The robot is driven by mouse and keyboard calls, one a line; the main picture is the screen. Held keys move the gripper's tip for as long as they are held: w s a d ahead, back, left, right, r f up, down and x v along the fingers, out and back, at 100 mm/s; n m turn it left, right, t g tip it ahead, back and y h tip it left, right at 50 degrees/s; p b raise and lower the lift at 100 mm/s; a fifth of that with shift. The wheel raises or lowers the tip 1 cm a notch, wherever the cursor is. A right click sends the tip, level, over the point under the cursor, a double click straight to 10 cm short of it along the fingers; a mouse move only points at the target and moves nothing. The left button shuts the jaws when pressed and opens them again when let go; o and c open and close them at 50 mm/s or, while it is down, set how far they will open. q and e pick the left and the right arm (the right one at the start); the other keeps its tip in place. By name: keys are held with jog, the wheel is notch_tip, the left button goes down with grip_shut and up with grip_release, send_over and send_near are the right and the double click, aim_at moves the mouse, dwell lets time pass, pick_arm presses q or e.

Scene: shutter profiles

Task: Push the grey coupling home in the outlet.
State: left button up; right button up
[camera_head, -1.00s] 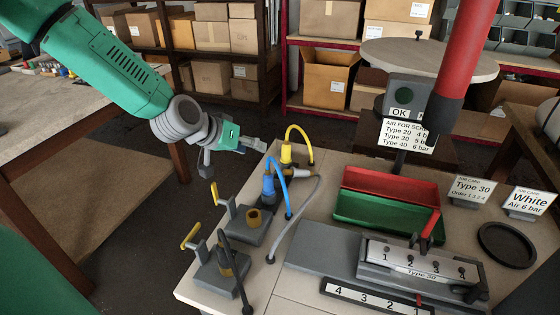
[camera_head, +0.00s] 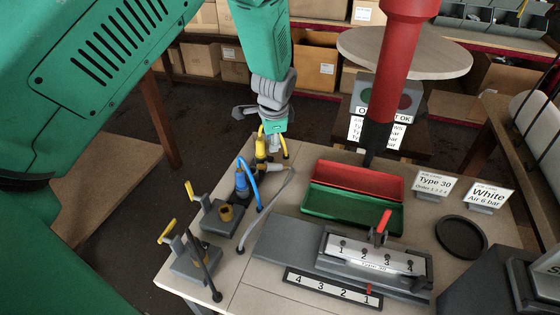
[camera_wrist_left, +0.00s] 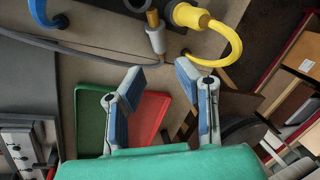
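My left gripper (camera_head: 274,141) is above and behind the coupling. In the left wrist view the fingers of my left gripper (camera_wrist_left: 158,82) are apart with nothing between them. My right gripper is not in view.
The blue coupling (camera_head: 241,184) and its hose stand nearby. Two lever fixtures (camera_head: 222,215) stand at the left front. Red (camera_head: 360,178) and green (camera_head: 350,208) bins are to the right. A red cylinder (camera_head: 400,50) with a dark end hangs over the back of the table.

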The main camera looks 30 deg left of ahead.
aim_at(274, 165)
pick_arm(q)
jog(key=x, duration=0.2)
jog(key=d+x, duration=0.1)
jog(key=x, duration=0.4)
jog(key=shift+w+d+f, duration=0.15)
jog(key=shift+w+f, duration=0.05)
jog(key=shift+f, duration=0.2)
jog(key=shift+w+d+f, duration=0.1)
jog(key=shift+d+f, duration=0.05)
jog(key=shift+f, duration=0.25)
jog(key=a+f, duration=0.2)
jog(key=f, duration=0.1)
jog(key=w+a+f, duration=0.1)
jog(key=f, duration=0.1)
jog(key=shift+p, duration=0.35)
jog(key=shift+s+d, duration=0.1)
jog(key=shift+d, duration=0.15)
jog(key=shift+d+r, duration=0.1)
jog(key=shift+d, duration=0.15)
grip_shut()
